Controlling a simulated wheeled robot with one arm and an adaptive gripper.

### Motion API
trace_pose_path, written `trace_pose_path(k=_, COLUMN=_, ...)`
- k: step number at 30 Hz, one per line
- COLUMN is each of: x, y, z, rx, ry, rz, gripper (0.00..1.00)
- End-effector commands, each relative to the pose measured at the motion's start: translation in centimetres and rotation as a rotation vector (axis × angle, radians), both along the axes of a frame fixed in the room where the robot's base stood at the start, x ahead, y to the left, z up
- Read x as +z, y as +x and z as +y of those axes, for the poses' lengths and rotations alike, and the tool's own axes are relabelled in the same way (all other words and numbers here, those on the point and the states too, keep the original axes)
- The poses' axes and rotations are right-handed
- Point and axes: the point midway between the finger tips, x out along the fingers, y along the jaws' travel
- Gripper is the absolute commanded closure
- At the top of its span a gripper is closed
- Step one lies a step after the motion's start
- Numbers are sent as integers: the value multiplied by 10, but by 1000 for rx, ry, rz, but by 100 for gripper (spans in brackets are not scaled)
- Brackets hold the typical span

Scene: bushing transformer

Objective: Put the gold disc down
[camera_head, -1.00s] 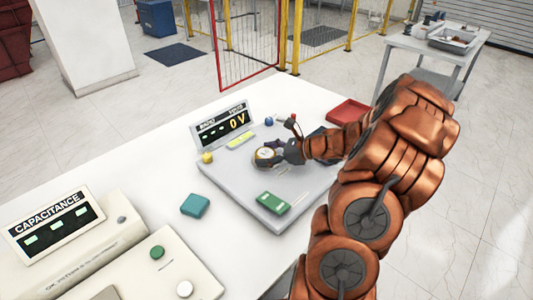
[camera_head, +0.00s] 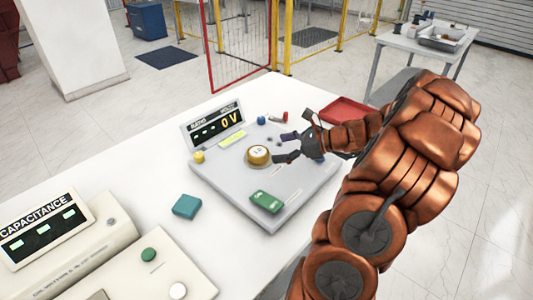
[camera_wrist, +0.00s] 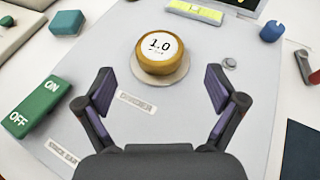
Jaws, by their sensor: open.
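The gold disc (camera_head: 258,155) rests on the grey panel (camera_head: 228,178) below the voltage display. In the wrist view the gold disc (camera_wrist: 160,50) has a white top marked 1.0 and sits on a pale round base. My gripper (camera_head: 286,147) is open and empty, just to the right of the disc and apart from it. In the wrist view my gripper (camera_wrist: 161,88) has its fingers spread wide, with the disc ahead of and between their lines.
A green ON/OFF switch (camera_head: 266,201) is at the panel's front. A 0 V display (camera_head: 213,124) stands behind.

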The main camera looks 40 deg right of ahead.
Motion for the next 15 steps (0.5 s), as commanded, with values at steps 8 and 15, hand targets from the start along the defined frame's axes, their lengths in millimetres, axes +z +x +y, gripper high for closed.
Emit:
trace_pose_path(k=8, x=13, y=-29, z=-20, rx=1, ry=2, rz=0, gripper=6)
trace_pose_path(k=15, x=18, y=-35, z=-23, rx=2, ry=3, rz=1, gripper=6)
